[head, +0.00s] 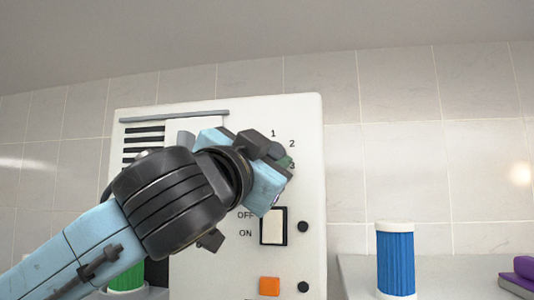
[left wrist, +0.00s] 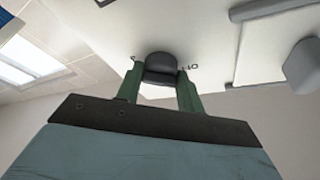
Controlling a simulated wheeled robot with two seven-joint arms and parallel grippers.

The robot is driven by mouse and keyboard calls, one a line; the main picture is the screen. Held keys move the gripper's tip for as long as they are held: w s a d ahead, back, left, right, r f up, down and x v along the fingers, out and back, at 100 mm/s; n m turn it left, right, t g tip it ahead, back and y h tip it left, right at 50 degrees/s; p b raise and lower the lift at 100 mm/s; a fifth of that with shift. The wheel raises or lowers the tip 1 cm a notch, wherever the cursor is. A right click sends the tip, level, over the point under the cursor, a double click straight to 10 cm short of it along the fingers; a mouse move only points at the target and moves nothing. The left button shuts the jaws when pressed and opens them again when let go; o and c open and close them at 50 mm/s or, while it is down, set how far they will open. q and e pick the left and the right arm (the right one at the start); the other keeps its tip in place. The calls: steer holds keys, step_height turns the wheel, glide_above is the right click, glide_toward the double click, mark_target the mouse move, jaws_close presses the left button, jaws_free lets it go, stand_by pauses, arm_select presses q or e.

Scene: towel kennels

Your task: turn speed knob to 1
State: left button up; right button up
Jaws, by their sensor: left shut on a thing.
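The white machine panel (head: 311,130) stands against the tiled wall, with the marks 1, 2 and 3 beside the dial area. The dark speed knob (left wrist: 160,70) sits between the two green fingers of my left gripper (left wrist: 160,88) in the left wrist view. My left gripper (head: 280,157) is shut on the knob, in front of the panel near the numbers. In the head view the gripper mostly covers the knob, so I cannot tell which number it points to. My right gripper is in neither view.
Below the knob area are an OFF/ON rocker switch (head: 273,226), an orange button (head: 269,286) and black round fittings (head: 303,227). A blue ribbed cylinder (head: 396,262) stands on the right counter, with purple folded cloths (head: 520,283) farther right. A green cylinder (head: 127,279) is partly behind my left arm.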

arm_select(q)
steer(key=m+g, duration=0.1)
steer(key=m, duration=0.3)
steer(key=m+g, duration=0.2)
steer(key=m, duration=0.2)
steer(key=m+g+h+p, duration=0.1)
steer(key=m, duration=0.3)
steer(key=shift+a+r+g, duration=0.15)
steer(key=shift+r+g, duration=0.1)
steer(key=shift+g, duration=0.05)
stand_by(0.3)
steer(key=o, duration=1)
